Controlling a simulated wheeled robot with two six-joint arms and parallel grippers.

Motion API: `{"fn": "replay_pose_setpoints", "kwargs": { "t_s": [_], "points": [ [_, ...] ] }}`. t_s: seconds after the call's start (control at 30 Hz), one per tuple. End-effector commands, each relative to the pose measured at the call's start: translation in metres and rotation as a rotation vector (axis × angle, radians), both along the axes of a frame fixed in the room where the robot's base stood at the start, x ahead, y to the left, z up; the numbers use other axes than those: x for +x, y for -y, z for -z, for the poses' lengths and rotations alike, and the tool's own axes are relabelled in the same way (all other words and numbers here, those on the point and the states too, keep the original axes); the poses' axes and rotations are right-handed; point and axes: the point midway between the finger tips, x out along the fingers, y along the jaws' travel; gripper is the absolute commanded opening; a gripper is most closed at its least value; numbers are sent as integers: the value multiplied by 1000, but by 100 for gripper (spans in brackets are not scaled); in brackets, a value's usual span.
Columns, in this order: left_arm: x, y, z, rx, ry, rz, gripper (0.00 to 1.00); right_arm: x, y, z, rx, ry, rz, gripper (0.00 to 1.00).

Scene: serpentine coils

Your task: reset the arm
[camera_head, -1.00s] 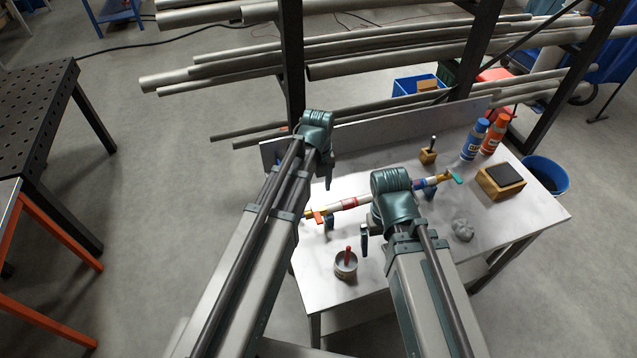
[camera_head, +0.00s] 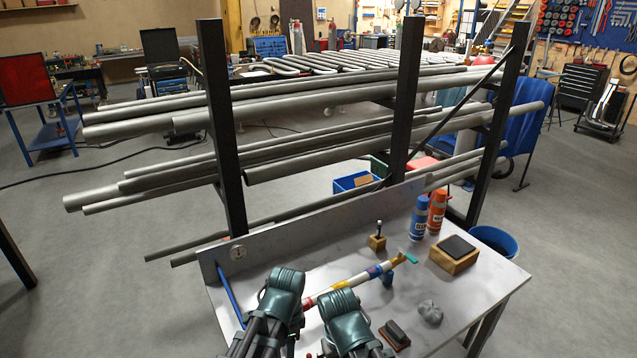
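My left gripper (camera_head: 277,290) and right gripper (camera_head: 345,315) show at the bottom of the head view, over the near part of the workbench. Only their dark teal wrist housings show clearly; their fingers are hidden, so I cannot tell whether they are open or shut. A striped tube (camera_head: 357,281) in white, yellow, blue and red lies slanted across the bench just beyond the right gripper. Its near left end passes between the two grippers, and its far end carries a small green piece. I cannot tell whether either gripper touches it.
The bench (camera_head: 480,285) carries a blue can (camera_head: 419,220), an orange can (camera_head: 437,212), a wooden block with a dark top (camera_head: 454,253), a grey lump (camera_head: 430,312) and a brush-like block (camera_head: 395,334). A pipe rack (camera_head: 230,150) stands behind. A blue bucket (camera_head: 493,241) stands right.

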Motion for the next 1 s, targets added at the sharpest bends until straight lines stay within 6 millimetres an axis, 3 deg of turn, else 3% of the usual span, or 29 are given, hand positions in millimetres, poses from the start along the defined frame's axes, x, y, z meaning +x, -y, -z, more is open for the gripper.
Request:
{"fn": "replay_pose_setpoints", "kwargs": {
  "t_s": [0.03, 0.1, 0.4, 0.6, 1.0],
  "points": [
    [-12, 3, 18, 8, 7, -105, 57, 0, 0, 19, 0, 0, -1, 100],
    [-22, 7, 30, 19, 18, -259, 57, 0, 0, 30, -1, 1, -1, 100],
    [-52, 17, 60, 52, 62, -747, 57, 0, 0, 60, -1, 1, -3, 100],
    [-57, 19, 63, 59, 73, -852, 57, 0, 0, 64, -1, 1, -3, 100],
    [-57, 19, 62, 59, 74, -857, 57, 0, 0, 63, -1, 1, -3, 100]
  ]
}}
